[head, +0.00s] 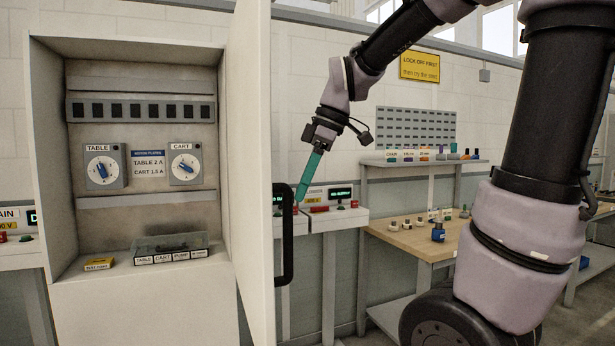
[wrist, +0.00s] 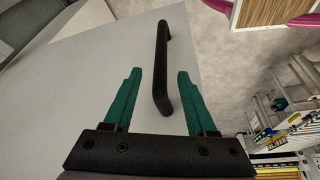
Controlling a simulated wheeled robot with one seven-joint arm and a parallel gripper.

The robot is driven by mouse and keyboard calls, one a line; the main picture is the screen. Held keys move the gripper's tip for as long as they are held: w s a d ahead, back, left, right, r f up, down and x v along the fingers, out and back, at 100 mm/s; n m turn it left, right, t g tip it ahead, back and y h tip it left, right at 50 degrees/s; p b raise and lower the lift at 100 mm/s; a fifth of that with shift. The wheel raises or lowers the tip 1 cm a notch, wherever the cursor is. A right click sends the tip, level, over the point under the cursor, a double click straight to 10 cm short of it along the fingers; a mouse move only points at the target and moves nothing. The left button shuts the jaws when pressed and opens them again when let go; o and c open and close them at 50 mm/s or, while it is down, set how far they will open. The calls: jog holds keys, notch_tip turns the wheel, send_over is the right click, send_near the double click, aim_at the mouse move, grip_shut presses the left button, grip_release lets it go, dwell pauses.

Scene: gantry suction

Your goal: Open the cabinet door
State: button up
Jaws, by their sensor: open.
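The cabinet (head: 140,290) stands at the left of the head view with its inside showing. Its pale door (head: 250,150) stands swung open on the right side, seen nearly edge-on. The black bar handle (head: 287,235) is on the door's outer face; it also shows in the wrist view (wrist: 162,65). My gripper (head: 299,198) has green fingers and is beside the handle's upper end in the head view. In the wrist view my gripper (wrist: 159,73) is open, with the handle appearing between its fingers. I cannot tell whether a finger touches it.
Inside the cabinet are two dials, TABLE (head: 101,168) and CART (head: 186,164), a clear box (head: 170,248) and a yellow tag (head: 98,264). A wooden bench (head: 415,240) with small items stands right, behind my arm. A control console (head: 333,217) stands behind the door.

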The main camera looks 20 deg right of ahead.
jog(key=v, duration=0.2)
jog(key=shift+d+r, duration=0.15)
jog(key=shift+r, duration=0.1)
jog(key=s+d+f+m+t+h, duration=0.2)
jog(key=s+d+m+t, duration=0.4)
jog(key=m, duration=1.3)
jog(key=shift+s+d, duration=0.2)
jog(key=shift+d, duration=0.65)
jog(key=shift+s+f, duration=0.1)
